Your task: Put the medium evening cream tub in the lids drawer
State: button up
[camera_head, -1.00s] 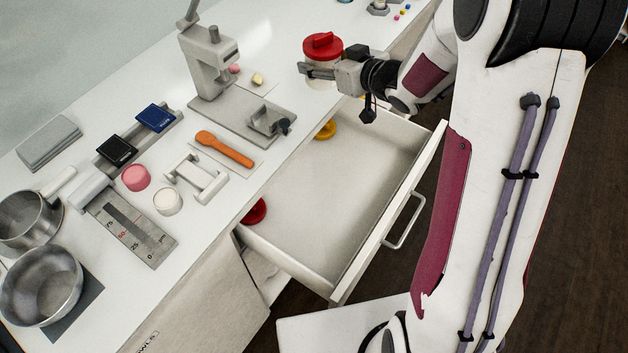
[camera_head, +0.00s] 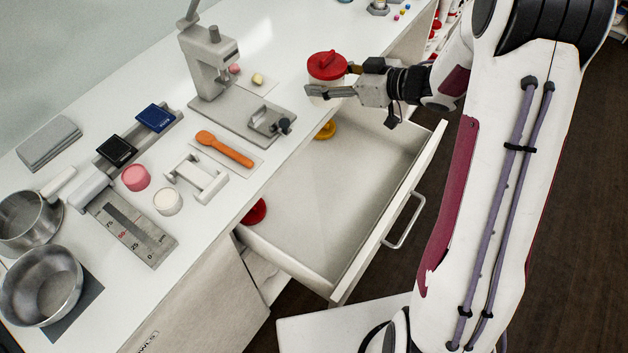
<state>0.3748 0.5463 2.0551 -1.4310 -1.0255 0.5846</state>
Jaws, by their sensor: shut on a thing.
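A white tub with a red lid (camera_head: 327,65) is in my gripper (camera_head: 338,82), above the far end of the open drawer and the counter edge. The fingers are shut on the tub, one at its front and one at its right. Its exact height is hard to tell, and any label is unreadable. The lids drawer (camera_head: 335,205) is pulled out, with a yellow lid (camera_head: 326,130) at its far end and a red lid (camera_head: 255,212) at its near left corner. The middle of the drawer floor is bare.
A grey press (camera_head: 208,62) stands on the counter left of my gripper. An orange spoon (camera_head: 224,149), a white stand (camera_head: 196,178), a pink tub (camera_head: 135,177), a white tub (camera_head: 167,202) and steel pans (camera_head: 42,285) are further left. The drawer handle (camera_head: 404,222) sticks out right.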

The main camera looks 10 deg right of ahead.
jog(key=shift+s+d+f+n+g+y, duration=0.3)
jog(key=shift+s+f+n+y, duration=0.1)
jog(key=shift+s+f, duration=0.1)
jog(key=shift+s+d+f+n+g+y, duration=0.3)
jog(key=shift+s+f+n, duration=0.1)
jog(key=shift+s+f, duration=0.1)
jog(key=s+d+f+n+g+y, duration=0.2)
jog(key=s+d+f+n+g, duration=0.15)
jog(key=s+f, duration=0.3)
jog(key=s+a+f+n+g, duration=0.2)
jog(key=s+a+f, duration=0.1)
jog(key=s+a, duration=0.2)
jog(key=s+a+f+n+g, duration=0.2)
jog(key=s+a, duration=0.3)
jog(key=a, duration=0.5)
jog(key=shift+s+a+f+g+y, duration=0.15)
jog(key=shift+a+f+g+y, duration=0.2)
jog(key=shift+f+y, duration=0.1)
jog(key=shift+d+f, duration=0.1)
jog(key=shift+f, duration=0.05)
send_over(298, 219)
jog(key=shift+f, duration=2.35)
jog(key=shift+f, duration=0.6)
